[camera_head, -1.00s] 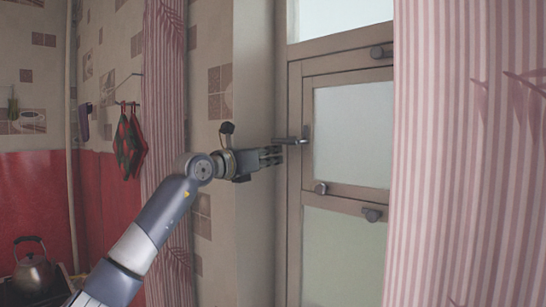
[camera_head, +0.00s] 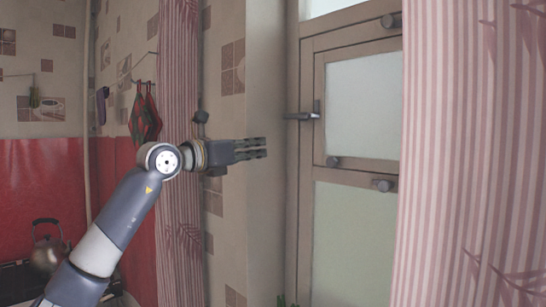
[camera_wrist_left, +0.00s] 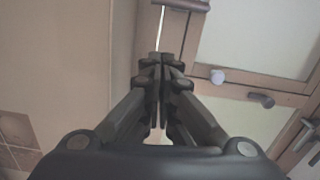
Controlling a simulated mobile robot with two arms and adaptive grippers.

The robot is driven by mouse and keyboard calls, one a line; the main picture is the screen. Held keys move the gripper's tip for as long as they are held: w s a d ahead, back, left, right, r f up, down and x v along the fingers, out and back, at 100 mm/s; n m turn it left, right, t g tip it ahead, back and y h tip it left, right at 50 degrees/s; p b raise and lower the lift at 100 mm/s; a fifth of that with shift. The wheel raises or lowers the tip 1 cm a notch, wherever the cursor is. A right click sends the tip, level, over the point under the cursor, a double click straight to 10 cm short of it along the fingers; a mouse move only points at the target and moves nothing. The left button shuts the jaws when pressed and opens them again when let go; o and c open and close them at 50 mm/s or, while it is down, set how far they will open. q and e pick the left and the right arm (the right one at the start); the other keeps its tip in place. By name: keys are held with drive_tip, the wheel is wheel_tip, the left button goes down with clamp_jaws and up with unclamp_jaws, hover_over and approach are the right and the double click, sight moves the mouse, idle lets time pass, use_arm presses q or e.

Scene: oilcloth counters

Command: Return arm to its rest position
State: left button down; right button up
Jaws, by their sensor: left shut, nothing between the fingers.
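My left gripper (camera_head: 252,148) is raised in mid-air in the head view, pointing right toward the window. It is shut and empty. In the left wrist view my left gripper (camera_wrist_left: 160,62) shows its fingers together with nothing between them. The window handle (camera_head: 302,116) is to the right of the fingertips and apart from them. My right gripper is not in either view.
The framed window (camera_head: 360,120) has small knobs and a latch. A striped curtain (camera_head: 470,150) hangs at the right, another (camera_head: 176,240) behind my left arm. A kettle (camera_head: 47,246) stands at the lower left. Red pot holders (camera_head: 146,115) hang on the wall.

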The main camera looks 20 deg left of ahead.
use_arm(q)
drive_tip(key=shift+s+d, duration=0.15)
drive_tip(key=shift+s, duration=0.5)
drive_tip(key=shift+a, duration=0.2)
